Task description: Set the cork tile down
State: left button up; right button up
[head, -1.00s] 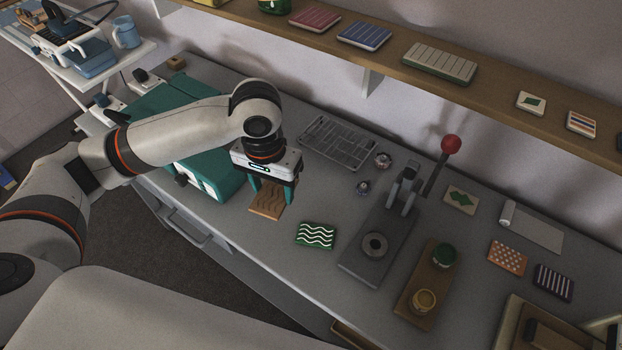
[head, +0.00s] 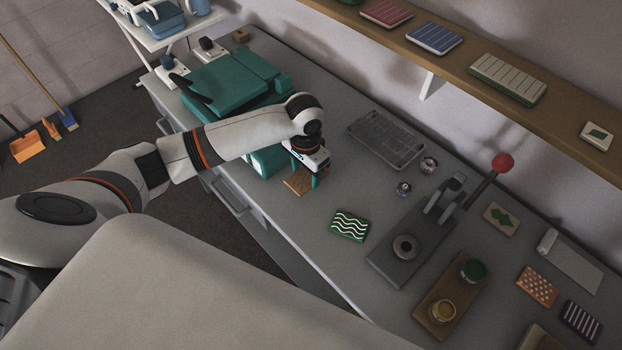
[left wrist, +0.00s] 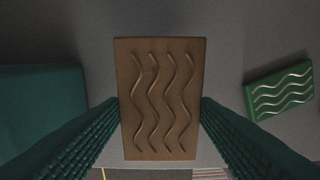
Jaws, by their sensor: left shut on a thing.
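The cork tile (head: 298,182) is brown with carved wavy lines. It also fills the middle of the left wrist view (left wrist: 158,100), upright between the two green fingers. My left gripper (head: 303,178) is shut on it by its two long sides. The tile is at the grey worktop's front edge, beside the teal machine. I cannot tell whether its underside touches the worktop. The gripper hides the tile's far part in the head view. My right gripper is not in view.
A green tile with white waves (head: 350,226) lies right of the cork tile. The teal machine (head: 228,88) stands to the left. Bare worktop (head: 335,190) lies between.

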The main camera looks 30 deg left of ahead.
aim_at(306, 177)
pick_arm(q)
jog(key=shift+f, duration=2.3)
jog(key=shift+f, duration=0.15)
jog(key=o, duration=1)
jog(key=shift+c, duration=0.2)
notch_tip(306, 177, up, 12)
jog(key=shift+r, duration=0.2)
jog(key=shift+d+f, duration=0.1)
